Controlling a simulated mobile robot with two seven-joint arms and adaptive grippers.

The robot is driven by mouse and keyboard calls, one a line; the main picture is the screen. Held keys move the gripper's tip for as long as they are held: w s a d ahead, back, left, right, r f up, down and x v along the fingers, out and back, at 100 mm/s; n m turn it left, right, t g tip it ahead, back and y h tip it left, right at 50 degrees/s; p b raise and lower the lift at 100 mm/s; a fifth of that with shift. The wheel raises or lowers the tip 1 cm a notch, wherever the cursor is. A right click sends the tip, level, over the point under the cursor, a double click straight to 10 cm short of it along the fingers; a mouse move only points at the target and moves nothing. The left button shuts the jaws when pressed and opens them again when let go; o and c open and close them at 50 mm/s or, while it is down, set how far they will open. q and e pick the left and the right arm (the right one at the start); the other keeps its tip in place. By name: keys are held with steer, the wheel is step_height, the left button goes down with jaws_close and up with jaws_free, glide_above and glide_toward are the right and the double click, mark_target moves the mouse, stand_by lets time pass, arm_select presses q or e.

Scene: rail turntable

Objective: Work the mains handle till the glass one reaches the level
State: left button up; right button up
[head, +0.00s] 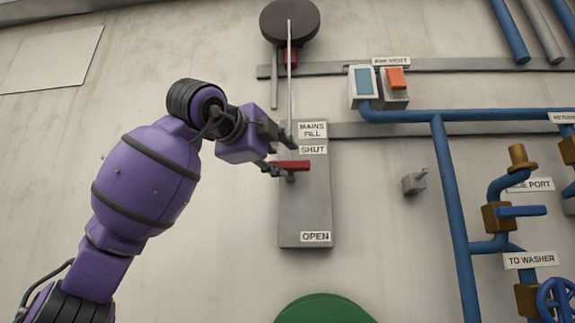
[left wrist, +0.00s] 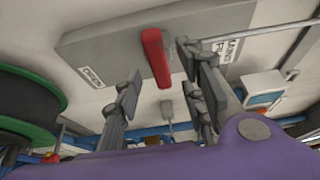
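The red mains handle (head: 293,165) sticks out of a grey plate (head: 305,215) on the wall. The plate is labelled MAINS FILL, with SHUT near its top and OPEN at its bottom. The handle stands just below the SHUT label. My left gripper (head: 284,155) is at the handle, coming from the left. In the left wrist view its two fingers (left wrist: 162,85) are apart, and the red handle (left wrist: 155,57) shows in the gap between them, not clasped. I cannot tell whether a finger touches it. No glass with a level mark can be made out. My right gripper is out of view.
A thin rod (head: 289,85) runs from the plate up to a dark disc (head: 290,22). A box with an orange switch (head: 396,79) and blue pipes (head: 450,200) are at the right. A green round thing (head: 325,310) is below. Bare wall lies left of the plate.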

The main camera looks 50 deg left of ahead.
mark_target(286, 164)
arm_select(q)
steer(key=p+x, duration=0.1)
steer(key=x, duration=0.4)
steer(key=shift+w+a, duration=0.2)
steer(key=shift+w, duration=0.05)
jaws_close()
